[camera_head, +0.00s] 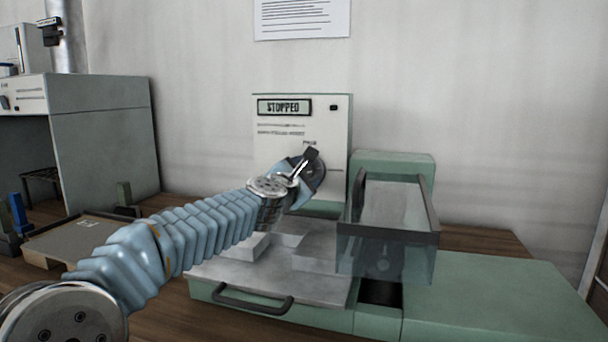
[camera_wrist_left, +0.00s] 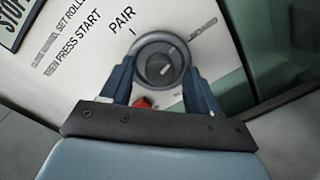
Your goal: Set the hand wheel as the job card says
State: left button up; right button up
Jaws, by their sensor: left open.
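The hand wheel is a round dark grey knob (camera_wrist_left: 163,64) on the pale front of an upright control panel (camera_head: 275,142). In the head view the wheel (camera_head: 319,172) is partly hidden by my left gripper (camera_head: 306,168). In the wrist view the left gripper (camera_wrist_left: 158,70) is open, one finger either side of the wheel; contact cannot be told. A printed sheet (camera_head: 302,17) hangs above, unreadable.
The panel's display (camera_head: 284,107) reads STOPPED. A red button (camera_wrist_left: 143,102) sits below the wheel. A clear guard (camera_head: 388,225) with a dark frame stands right of a metal bed with a handle (camera_head: 240,305). A tray (camera_head: 75,240) lies left.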

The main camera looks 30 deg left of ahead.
pick_arm(q)
jog(key=shift+c, duration=0.4)
jog(key=c, duration=0.9)
jog(key=shift+d+r+m+p, duration=0.1)
jog(key=shift+r+m+p, duration=0.05)
jog(key=shift+m+p, duration=0.55)
jog(key=shift+c, duration=0.3)
jog(key=shift+m, duration=0.9)
jog(key=o, duration=1)
jog(key=shift+f, duration=0.2)
jog(key=shift+o, duration=0.2)
jog(key=s+d, duration=0.2)
jog(key=s, duration=1.1)
jog(key=shift+s+d, duration=0.25)
jog(key=shift+s, duration=0.05)
